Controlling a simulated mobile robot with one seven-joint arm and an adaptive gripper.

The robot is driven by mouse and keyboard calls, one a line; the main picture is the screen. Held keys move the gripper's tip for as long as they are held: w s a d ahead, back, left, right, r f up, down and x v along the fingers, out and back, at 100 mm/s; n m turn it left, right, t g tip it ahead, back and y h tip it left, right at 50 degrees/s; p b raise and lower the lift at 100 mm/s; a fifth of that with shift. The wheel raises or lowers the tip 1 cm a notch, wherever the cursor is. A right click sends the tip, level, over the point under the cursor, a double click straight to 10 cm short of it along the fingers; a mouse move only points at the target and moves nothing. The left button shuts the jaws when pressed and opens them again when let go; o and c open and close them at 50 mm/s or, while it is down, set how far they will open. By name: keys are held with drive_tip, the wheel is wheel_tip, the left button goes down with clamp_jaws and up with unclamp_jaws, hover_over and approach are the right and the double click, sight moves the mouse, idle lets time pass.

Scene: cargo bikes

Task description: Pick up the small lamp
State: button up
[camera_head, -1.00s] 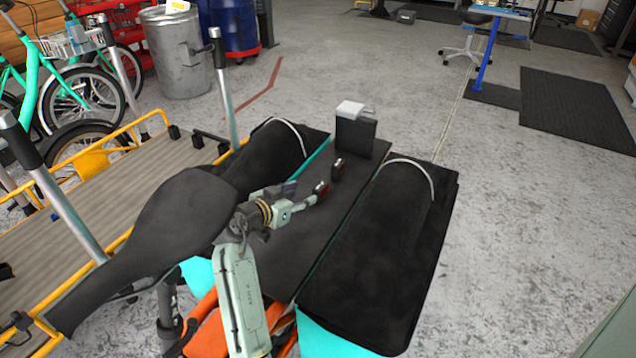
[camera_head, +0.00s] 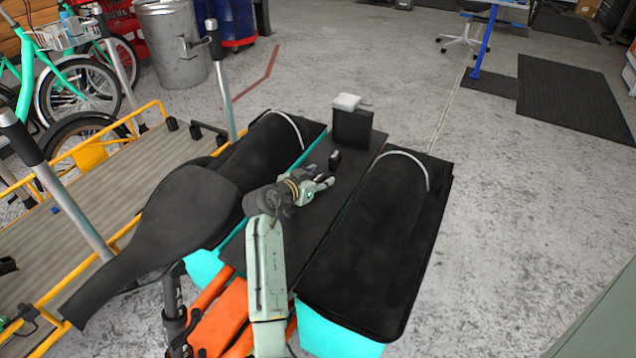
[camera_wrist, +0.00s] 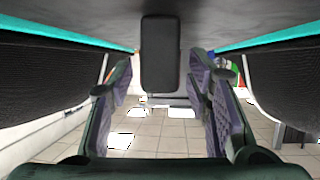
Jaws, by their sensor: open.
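A small black block, which looks like the small lamp (camera_head: 335,159), stands on the dark flat rack (camera_head: 344,190) between two black bags. My gripper (camera_head: 326,181) is just short of it, low over the rack and pointed toward it. In the wrist view the two fingers (camera_wrist: 160,90) are spread apart. A dark upright block with rounded corners, probably the lamp (camera_wrist: 160,55), shows centred between them, with clear gaps on both sides. No contact shows. The lamp's lower front is partly hidden by my gripper in the head view.
A black bag (camera_head: 375,250) lies right of the rack and another (camera_head: 268,150) left of it. A black box (camera_head: 352,127) with a white item (camera_head: 347,102) on top stands behind the lamp. The bike saddle (camera_head: 185,205) is left of my arm.

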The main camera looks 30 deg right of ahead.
clamp_jaws()
idle(0.5)
